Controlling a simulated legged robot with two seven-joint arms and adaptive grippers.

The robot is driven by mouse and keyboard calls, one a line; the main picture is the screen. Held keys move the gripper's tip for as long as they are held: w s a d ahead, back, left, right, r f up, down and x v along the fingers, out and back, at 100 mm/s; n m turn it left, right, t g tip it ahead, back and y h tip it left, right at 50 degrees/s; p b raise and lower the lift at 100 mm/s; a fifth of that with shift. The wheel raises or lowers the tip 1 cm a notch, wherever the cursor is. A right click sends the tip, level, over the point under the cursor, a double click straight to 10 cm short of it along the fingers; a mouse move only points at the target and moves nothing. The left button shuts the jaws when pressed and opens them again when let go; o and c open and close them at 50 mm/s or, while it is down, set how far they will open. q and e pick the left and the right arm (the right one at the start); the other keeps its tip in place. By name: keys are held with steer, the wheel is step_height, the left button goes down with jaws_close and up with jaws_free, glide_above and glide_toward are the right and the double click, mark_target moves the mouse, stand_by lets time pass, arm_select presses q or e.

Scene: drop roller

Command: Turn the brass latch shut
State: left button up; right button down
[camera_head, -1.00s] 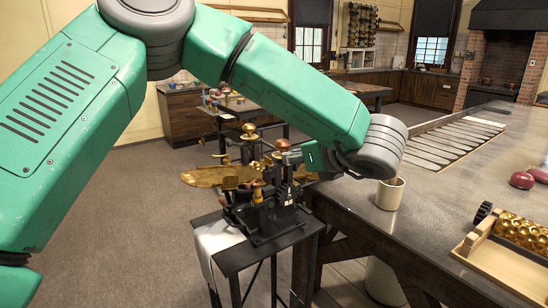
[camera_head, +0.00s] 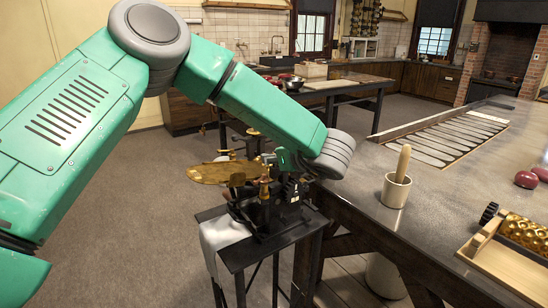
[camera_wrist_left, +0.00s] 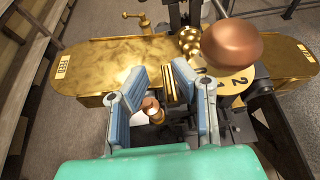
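A dark roller machine (camera_head: 268,215) with brass parts stands on a small black stand (camera_head: 245,252). A long brass plate (camera_head: 220,172) sticks out to its left and also fills the upper left of the left wrist view (camera_wrist_left: 80,70). My left gripper (camera_wrist_left: 163,95) is over the machine; its blue-grey fingers are apart. A small brass-and-copper piece (camera_wrist_left: 152,108) shows between them; I cannot tell whether it is the latch or whether a finger touches it. A numbered brass dial (camera_wrist_left: 232,82) lies to the right, partly under a large copper knob (camera_wrist_left: 232,42). My right gripper is out of view.
A long worktop (camera_head: 440,195) stands right of the stand, holding a cup (camera_head: 395,191) with a wooden pestle and a tray with a brass roller (camera_head: 525,232). A second table (camera_head: 340,85) is behind. The floor on the left (camera_head: 140,190) is clear.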

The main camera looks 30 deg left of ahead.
arm_select(q)
steer(key=shift+d+f, duration=0.1)
steer(key=shift+d, duration=0.45)
jaws_close()
steer(key=shift+s+d+r, duration=0.1)
steer(key=shift+d+r, duration=0.45)
steer(key=shift+d, duration=0.25)
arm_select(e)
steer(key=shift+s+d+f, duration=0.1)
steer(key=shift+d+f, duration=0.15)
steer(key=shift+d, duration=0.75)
arm_select(q)
steer(key=shift+r, duration=0.1)
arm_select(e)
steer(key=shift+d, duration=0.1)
arm_select(q)
steer(key=shift+a, duration=0.15)
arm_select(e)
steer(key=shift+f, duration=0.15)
